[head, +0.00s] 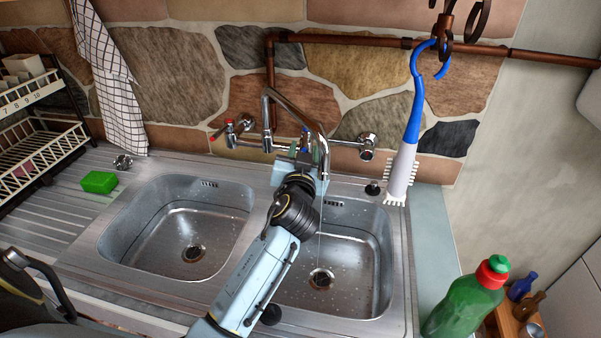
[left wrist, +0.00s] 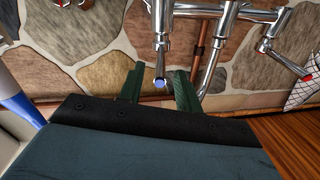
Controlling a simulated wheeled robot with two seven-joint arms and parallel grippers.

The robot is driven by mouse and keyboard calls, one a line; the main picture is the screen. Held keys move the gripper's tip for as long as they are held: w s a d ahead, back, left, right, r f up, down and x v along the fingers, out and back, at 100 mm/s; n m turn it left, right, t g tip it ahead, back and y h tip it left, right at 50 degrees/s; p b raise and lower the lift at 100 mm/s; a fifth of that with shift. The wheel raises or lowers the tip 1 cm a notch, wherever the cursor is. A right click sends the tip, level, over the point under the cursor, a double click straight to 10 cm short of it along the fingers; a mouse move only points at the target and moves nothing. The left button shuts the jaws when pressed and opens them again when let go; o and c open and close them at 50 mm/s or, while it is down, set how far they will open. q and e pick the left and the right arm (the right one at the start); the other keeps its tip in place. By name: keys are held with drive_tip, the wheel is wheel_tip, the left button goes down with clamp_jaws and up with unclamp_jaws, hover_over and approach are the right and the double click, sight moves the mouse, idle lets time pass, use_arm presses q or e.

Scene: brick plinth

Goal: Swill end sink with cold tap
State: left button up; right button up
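The sink unit has a left bowl (head: 165,235) and a right end bowl (head: 352,240), both steel and wet with drops. The curved spout (head: 312,113) points over the right bowl, and a thin water stream (head: 320,215) falls towards its drain (head: 321,278). My left gripper (head: 306,152) is at the tap fittings behind the bowls. In the left wrist view its green fingers (left wrist: 158,88) are open on either side of the blue-ended cold tap lever (left wrist: 160,82), with gaps showing. The red-ended lever (head: 214,137) is left of the spout. My right gripper is not in view.
A blue-and-white brush (head: 405,150) hangs from the copper pipe (head: 350,40). A green sponge (head: 99,182) lies left of the bowls near a dish rack (head: 40,150). A green bottle (head: 462,305) stands front right. A checked towel (head: 115,90) hangs at the wall.

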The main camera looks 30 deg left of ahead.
use_arm(q)
drive_tip(key=b+v, duration=0.1)
drive_tip(key=v, duration=0.7)
drive_tip(key=shift+s+d, duration=0.15)
drive_tip(key=shift+s, duration=0.2)
drive_tip(key=shift+c, duration=0.2)
